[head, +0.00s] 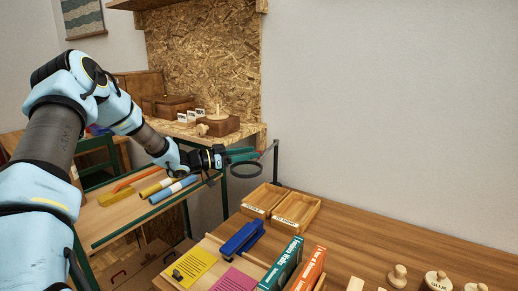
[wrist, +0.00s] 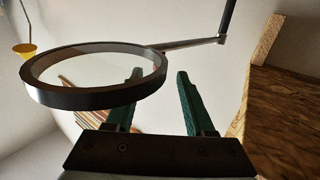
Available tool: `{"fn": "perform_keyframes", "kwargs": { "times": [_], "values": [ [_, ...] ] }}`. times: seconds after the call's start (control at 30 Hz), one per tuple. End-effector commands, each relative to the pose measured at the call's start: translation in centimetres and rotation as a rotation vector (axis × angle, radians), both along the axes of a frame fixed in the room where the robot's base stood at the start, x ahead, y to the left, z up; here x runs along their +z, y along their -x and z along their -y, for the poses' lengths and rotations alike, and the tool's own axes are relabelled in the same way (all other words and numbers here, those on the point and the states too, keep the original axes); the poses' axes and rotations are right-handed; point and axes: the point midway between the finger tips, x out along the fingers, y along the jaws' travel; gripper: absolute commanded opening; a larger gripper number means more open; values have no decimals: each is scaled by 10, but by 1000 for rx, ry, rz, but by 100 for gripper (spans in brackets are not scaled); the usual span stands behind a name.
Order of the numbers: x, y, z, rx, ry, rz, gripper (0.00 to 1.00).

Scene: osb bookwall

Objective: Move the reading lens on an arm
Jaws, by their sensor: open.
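The reading lens is a round dark-rimmed ring (head: 246,170) on a thin swing arm, joined to an upright dark post (head: 277,163) at the back of the desk. In the wrist view the rim (wrist: 64,97) fills the upper left, and its thin metal arm (wrist: 195,43) runs right to the post. My gripper (head: 254,154) has green fingers, is open and is level with the lens. In the wrist view my gripper (wrist: 159,73) shows its two fingers apart, with the rim overlapping the left finger. I cannot tell whether they touch.
On the wooden desk are two shallow trays (head: 297,210), a blue stapler (head: 242,238), upright books (head: 282,264) and wooden knobs (head: 398,276). A side shelf left holds rolled tubes (head: 173,190). An OSB panel (head: 205,65) stands behind. The wall right of the post is bare.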

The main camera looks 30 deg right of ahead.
Motion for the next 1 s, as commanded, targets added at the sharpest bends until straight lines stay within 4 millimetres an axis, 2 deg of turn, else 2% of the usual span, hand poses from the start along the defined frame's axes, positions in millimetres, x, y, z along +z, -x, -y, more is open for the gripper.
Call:
{"fn": "perform_keyframes", "kwargs": {
  "times": [0.1, 0.23, 0.63, 1.0],
  "values": [
    [2, 2, 19, -1, 0, -1, 54],
    [1, 3, 31, 1, 0, -1, 54],
    [0, 3, 37, 2, -1, 0, 53],
    [0, 3, 37, 2, -1, 0, 11]
  ]
}}
